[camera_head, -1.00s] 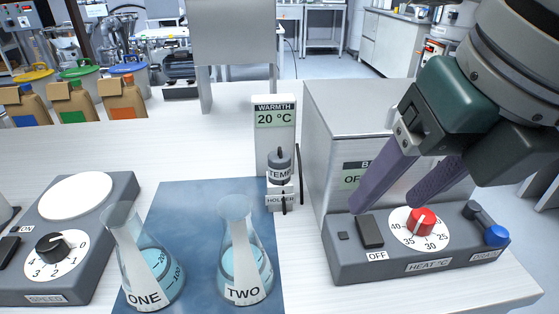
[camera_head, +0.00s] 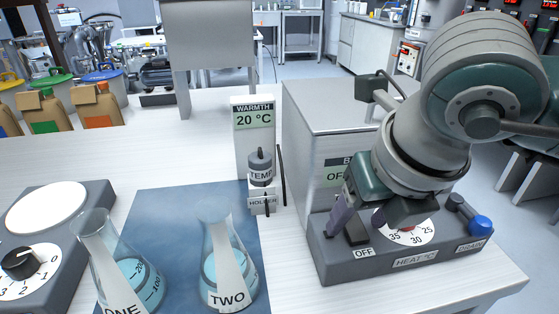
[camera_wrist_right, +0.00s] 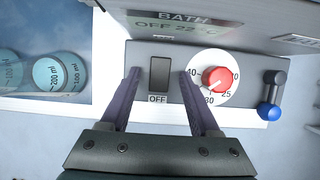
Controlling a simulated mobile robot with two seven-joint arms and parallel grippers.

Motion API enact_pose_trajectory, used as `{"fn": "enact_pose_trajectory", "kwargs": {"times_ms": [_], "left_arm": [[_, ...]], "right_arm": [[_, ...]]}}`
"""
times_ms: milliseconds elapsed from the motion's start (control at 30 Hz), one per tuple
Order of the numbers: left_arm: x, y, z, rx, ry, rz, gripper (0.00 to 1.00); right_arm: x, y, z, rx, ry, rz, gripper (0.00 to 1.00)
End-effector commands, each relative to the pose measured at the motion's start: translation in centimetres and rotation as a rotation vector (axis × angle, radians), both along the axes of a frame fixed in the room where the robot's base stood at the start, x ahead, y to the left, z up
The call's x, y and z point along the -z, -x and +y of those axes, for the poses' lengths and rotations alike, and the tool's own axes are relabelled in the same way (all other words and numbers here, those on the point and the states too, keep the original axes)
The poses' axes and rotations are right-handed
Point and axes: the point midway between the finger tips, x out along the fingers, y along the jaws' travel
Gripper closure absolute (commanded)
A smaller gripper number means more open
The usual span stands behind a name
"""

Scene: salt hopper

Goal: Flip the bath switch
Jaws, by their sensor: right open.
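The bath switch is a dark rocker (camera_wrist_right: 159,75) above an OFF label on the grey control panel; it also shows in the head view (camera_head: 356,233), partly covered by my gripper. My right gripper (camera_wrist_right: 158,82) is open, pointing down at the panel, with one purple finger on each side of the switch. In the head view my right gripper (camera_head: 358,218) is low over the panel in front of the bath. I cannot tell whether the fingers touch the panel. The bath display (camera_wrist_right: 178,22) reads OFF 22 °C. My left gripper is not in view.
The red heat knob (camera_wrist_right: 216,79) is close beside the right finger. A blue-tipped drain lever (camera_head: 480,226) is at the panel's right end. Flasks ONE (camera_head: 120,275) and TWO (camera_head: 225,270) stand left of the bath, with the thermometer holder (camera_head: 262,190) behind.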

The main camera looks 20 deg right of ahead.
Motion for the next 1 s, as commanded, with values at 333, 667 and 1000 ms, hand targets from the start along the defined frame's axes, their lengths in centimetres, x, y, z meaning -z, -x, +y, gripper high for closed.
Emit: {"fn": "enact_pose_trajectory", "kwargs": {"times_ms": [333, 667, 1000], "left_arm": [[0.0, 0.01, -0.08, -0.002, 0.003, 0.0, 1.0], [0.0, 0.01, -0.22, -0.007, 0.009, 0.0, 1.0], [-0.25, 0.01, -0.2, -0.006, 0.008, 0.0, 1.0]], "right_arm": [[-0.04, 0.01, 0.01, 0.0, 0.0, 0.0, 0.67], [-0.06, 0.01, 0.01, 0.0, 0.0, 0.0, 1.0], [-0.24, -0.28, -0.07, 0.003, -0.009, 0.038, 1.0]]}}
